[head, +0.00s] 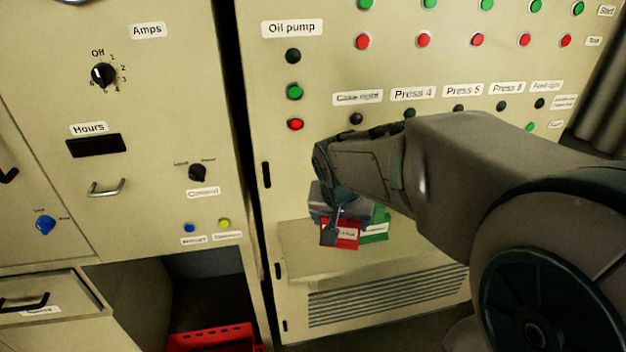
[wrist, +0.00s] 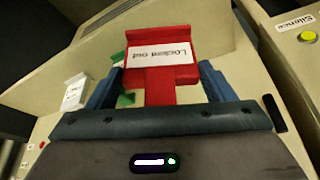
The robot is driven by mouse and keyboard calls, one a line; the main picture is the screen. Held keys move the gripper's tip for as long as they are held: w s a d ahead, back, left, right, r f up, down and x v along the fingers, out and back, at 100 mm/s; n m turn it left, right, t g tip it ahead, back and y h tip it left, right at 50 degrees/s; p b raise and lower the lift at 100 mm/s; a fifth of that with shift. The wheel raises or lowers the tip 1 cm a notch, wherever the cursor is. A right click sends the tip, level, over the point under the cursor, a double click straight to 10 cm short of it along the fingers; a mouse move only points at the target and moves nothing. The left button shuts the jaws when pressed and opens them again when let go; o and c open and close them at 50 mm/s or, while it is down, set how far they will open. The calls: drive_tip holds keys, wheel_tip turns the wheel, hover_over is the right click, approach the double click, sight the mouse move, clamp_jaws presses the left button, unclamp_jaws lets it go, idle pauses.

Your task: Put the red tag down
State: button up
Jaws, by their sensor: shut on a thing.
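The red tag (head: 341,233) has a white label, which reads "Locked out" in the wrist view (wrist: 160,55). My gripper (head: 332,222) is shut on it, with one finger on each side of the tag in the wrist view (wrist: 160,88). In the head view the tag hangs at the fingertips, in front of the cabinet and over or close to a small shelf (head: 300,262). I cannot tell whether it touches the shelf. A green tag (head: 376,228) with a white label is just right of and behind the red one, partly hidden by it and my gripper.
The cabinet face (head: 268,120) with buttons stands close behind my gripper. A red crate (head: 215,338) is low at the bottom. An open drawer (head: 45,312) sticks out at the lower left. The shelf has bare room left of the tags.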

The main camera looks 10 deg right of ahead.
drive_tip(key=shift+w+a+f+p, duration=0.1)
drive_tip(key=shift+w+a+f, duration=0.4)
drive_tip(key=shift+w+f, duration=0.8)
drive_tip(key=shift+w+a+f+p, duration=0.1)
drive_tip(key=shift+w+a+f, duration=0.35)
drive_tip(key=shift+w+f, duration=0.85)
drive_tip(key=shift+w+a+f+p, duration=0.1)
drive_tip(key=shift+w+a+f, duration=0.6)
drive_tip(key=shift+f, duration=0.95)
drive_tip(key=shift+w+d, duration=0.2)
drive_tip(key=shift+f+b, duration=0.25)
drive_tip(key=shift+b, duration=0.1)
drive_tip(key=o, duration=1.3)
drive_tip(key=shift+r, duration=0.1)
drive_tip(key=shift+c, duration=0.2)
drive_tip(key=shift+r, duration=0.1)
